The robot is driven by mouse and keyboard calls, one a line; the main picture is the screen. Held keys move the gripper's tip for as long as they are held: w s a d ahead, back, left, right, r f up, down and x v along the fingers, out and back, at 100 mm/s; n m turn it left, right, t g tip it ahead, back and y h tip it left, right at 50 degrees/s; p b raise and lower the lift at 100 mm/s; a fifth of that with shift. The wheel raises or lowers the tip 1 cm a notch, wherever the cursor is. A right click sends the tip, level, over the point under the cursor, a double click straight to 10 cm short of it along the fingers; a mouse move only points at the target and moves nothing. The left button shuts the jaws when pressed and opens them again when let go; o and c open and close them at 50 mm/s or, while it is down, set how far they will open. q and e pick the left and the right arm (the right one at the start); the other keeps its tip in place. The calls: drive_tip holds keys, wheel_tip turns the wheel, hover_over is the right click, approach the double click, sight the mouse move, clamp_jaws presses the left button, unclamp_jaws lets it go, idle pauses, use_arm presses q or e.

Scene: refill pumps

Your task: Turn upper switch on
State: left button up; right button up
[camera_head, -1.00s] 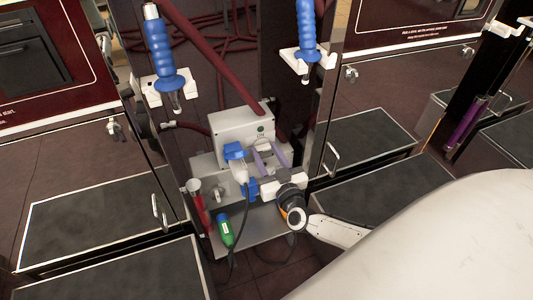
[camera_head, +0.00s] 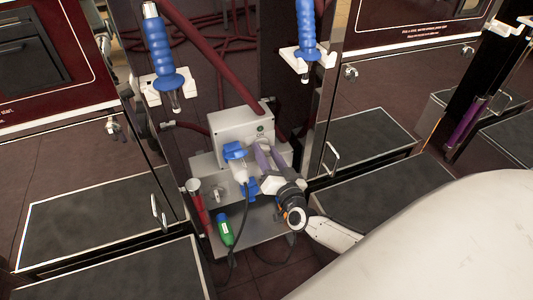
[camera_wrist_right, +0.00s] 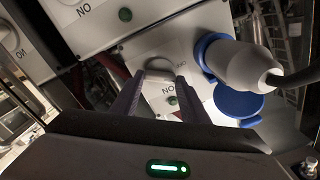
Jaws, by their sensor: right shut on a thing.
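The pale switch box (camera_head: 232,124) stands at the centre of the head view, with a small round green light (camera_head: 260,128) and a label on its front. My right gripper (camera_head: 264,150), with purple fingers, reaches the front of this box from the lower right. In the right wrist view, its fingertips (camera_wrist_right: 161,78) are on either side of the pale switch knob (camera_wrist_right: 159,65) and shut on it. An upside-down "ON" label and a green light (camera_wrist_right: 172,100) show beside the knob. The head view hides the knob behind the fingers. My left gripper is not in view.
A blue-and-white plug (camera_head: 236,158) with a dark cable sits close left of my right gripper; it shows in the wrist view (camera_wrist_right: 245,66). Another "ON" box (camera_wrist_right: 105,20) is at upper left there. A green connector (camera_head: 224,230) and red-handled tool (camera_head: 197,205) are lower left.

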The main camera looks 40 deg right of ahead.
drive_tip(key=m, duration=0.2)
drive_tip(key=m+b, duration=0.1)
drive_tip(key=m, duration=0.1)
drive_tip(key=shift+s+f+m, duration=0.1)
drive_tip(key=shift+f+m, duration=0.1)
drive_tip(key=shift+m, duration=0.1)
drive_tip(key=m+b, duration=0.1)
drive_tip(key=m, duration=0.1)
drive_tip(key=shift+m, duration=0.3)
drive_tip(key=shift+d+m+b, duration=0.1)
drive_tip(key=shift+m+b, duration=0.2)
drive_tip(key=shift+m, duration=0.8)
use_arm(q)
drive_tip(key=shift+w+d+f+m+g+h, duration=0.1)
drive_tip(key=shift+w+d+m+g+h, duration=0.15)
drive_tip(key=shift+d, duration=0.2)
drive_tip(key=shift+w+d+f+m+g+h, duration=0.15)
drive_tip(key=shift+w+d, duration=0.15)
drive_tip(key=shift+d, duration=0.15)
use_arm(e)
drive_tip(key=shift+m, duration=0.8)
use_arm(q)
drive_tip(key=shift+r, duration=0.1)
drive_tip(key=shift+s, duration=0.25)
use_arm(e)
drive_tip(key=o, duration=1.1)
drive_tip(key=shift+c, duration=0.2)
